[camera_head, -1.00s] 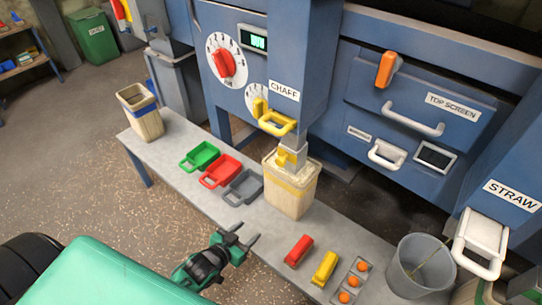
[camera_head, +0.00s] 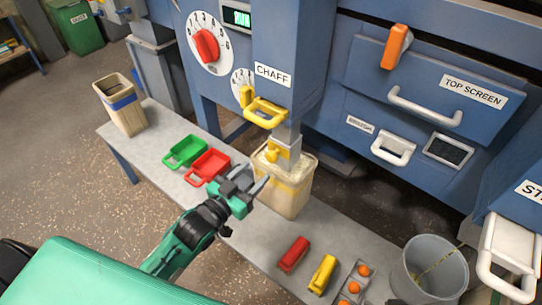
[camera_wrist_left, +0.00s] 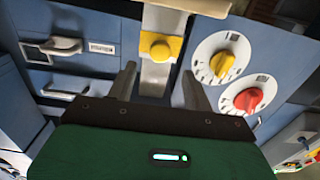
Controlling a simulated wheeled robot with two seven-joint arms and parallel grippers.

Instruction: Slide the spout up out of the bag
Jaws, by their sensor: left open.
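The spout (camera_head: 284,148) is a grey metal sleeve with a yellow band and knob, below the CHAFF chute. Its lower end goes into the open top of the beige bag (camera_head: 288,192), which stands upright on the bench. My left gripper (camera_head: 251,180) is open and empty, in front and to the left of the bag, apart from the spout. In the left wrist view, the spout's yellow knob plate (camera_wrist_left: 160,47) shows ahead, between the two open fingers (camera_wrist_left: 160,92) in the picture. The spout's lower end is hidden inside the bag. My right gripper is not in view.
A yellow handle (camera_head: 265,112) juts out above the spout. On the bench (camera_head: 245,245) are a green scoop (camera_head: 184,152), a red scoop (camera_head: 208,166), red (camera_head: 293,254) and yellow (camera_head: 322,273) blocks and a tray of orange balls. A grey bucket (camera_head: 430,270) stands right.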

